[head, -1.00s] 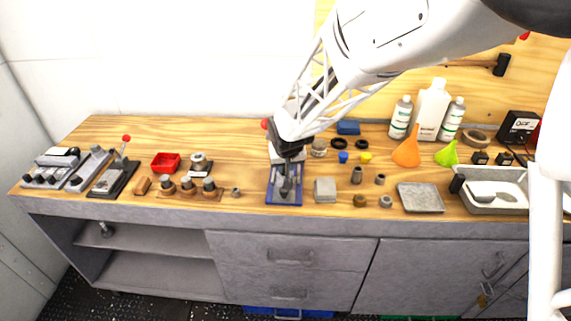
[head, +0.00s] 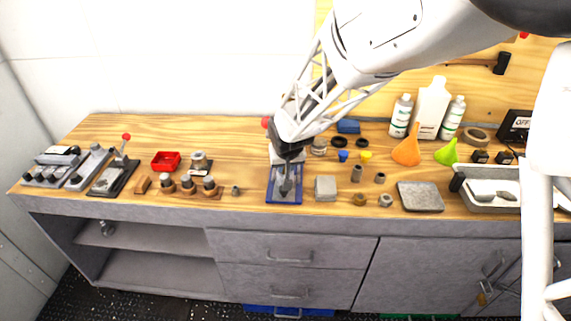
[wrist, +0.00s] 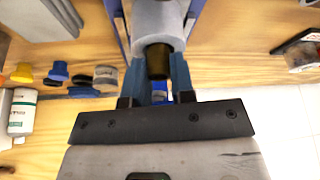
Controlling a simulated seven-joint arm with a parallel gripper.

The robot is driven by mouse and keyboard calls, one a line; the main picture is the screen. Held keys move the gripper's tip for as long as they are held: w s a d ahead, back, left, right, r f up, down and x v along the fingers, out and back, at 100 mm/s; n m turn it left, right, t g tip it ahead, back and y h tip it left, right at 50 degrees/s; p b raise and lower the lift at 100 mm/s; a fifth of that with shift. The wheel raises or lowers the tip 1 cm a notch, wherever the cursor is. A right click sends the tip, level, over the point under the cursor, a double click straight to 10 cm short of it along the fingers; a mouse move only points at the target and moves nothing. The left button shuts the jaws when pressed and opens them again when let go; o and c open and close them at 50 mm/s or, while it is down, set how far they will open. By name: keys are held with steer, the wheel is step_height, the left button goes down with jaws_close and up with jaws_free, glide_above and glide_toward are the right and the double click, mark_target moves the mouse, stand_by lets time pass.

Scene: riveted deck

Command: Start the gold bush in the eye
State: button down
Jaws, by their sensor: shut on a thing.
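The gold bush (wrist: 158,62) shows in the wrist view as a short, dark gold cylinder between my gripper's two fingers. My gripper (wrist: 156,76) is shut on it. Just beyond the bush is a round grey metal part (wrist: 160,22), which looks like the eye. The bush lines up with it closely, but I cannot tell whether its end is inside or only against it. In the head view my gripper (head: 287,171) is over the blue-based fixture (head: 284,199) near the bench front. There the gripper hides the bush and most of the eye.
A grey block (head: 325,188) stands just right of the fixture, with small metal bushes (head: 359,199) beyond it. A grey plate (head: 420,197) and a white tray (head: 490,205) lie further right. Left are a wooden holder (head: 190,189) and a red bin (head: 165,161).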

steer(key=shift+f, duration=0.15)
steer(key=c, duration=0.9)
jaws_free()
steer(key=v, duration=0.6)
steer(key=shift+v, duration=0.95)
steer(key=s+d+r+m, duration=0.2)
steer(key=s+d+r, duration=0.7)
steer(key=s+d, duration=0.45)
steer(key=shift+m+g+h, duration=0.6)
steer(key=shift+g, duration=0.2)
steer(key=s+d+r, duration=0.1)
steer(key=s+d, duration=0.2)
steer(key=s, duration=0.3)
steer(key=s+d+r, duration=0.1)
steer(key=s+d, duration=0.2)
steer(key=s, duration=0.2)
steer(key=s+d+r, duration=0.1)
steer(key=s+d, duration=0.2)
steer(key=s, duration=0.3)
steer(key=shift+s, duration=0.4)
